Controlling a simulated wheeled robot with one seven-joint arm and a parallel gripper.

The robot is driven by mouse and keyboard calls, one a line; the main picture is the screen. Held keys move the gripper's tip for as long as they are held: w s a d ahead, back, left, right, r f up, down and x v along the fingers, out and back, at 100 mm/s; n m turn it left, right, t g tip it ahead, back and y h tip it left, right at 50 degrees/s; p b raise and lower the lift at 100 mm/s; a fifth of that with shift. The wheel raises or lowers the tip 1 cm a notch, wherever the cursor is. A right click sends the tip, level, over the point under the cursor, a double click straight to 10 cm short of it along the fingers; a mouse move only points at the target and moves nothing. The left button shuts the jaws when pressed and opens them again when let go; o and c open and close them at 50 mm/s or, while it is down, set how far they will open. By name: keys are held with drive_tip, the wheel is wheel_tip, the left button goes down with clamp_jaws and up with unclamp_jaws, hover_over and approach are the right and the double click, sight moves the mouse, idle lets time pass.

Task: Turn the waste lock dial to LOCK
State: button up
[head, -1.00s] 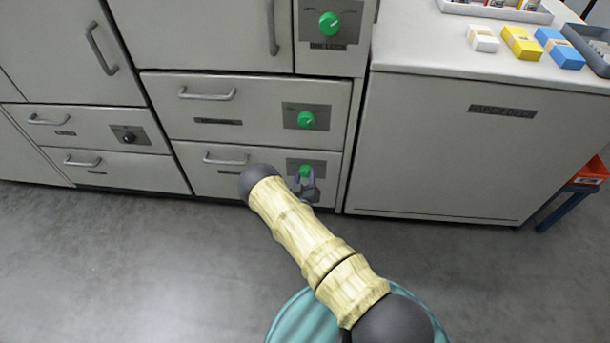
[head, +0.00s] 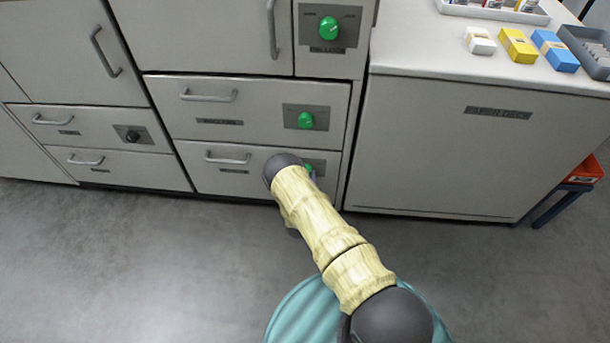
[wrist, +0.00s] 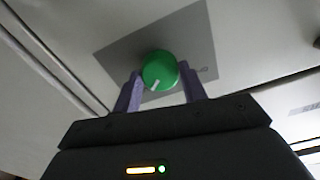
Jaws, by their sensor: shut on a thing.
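The green dial (wrist: 160,70) on the grey plate of the lowest drawer front is between the two purple fingers of my gripper (wrist: 162,80), which is shut on it. Its white mark points down and slightly left in the wrist view. The plate's lettering is too blurred to read. In the head view only a small part of this dial (head: 308,167) shows; my arm hides most of the gripper and part of the plate.
A second green dial (head: 305,120) is on the drawer above, and a third green dial (head: 329,28) is higher up. A black dial (head: 133,136) is on a drawer to the left. A counter cabinet (head: 440,150) stands at the right. The floor (head: 130,260) in front is clear.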

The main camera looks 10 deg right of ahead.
drive_tip(key=shift+f, duration=0.1)
drive_tip(key=o, duration=1)
drive_tip(key=shift+c, duration=0.2)
drive_tip(key=p+v, duration=0.4)
drive_tip(key=v, duration=1.3)
drive_tip(key=shift+s, duration=0.2)
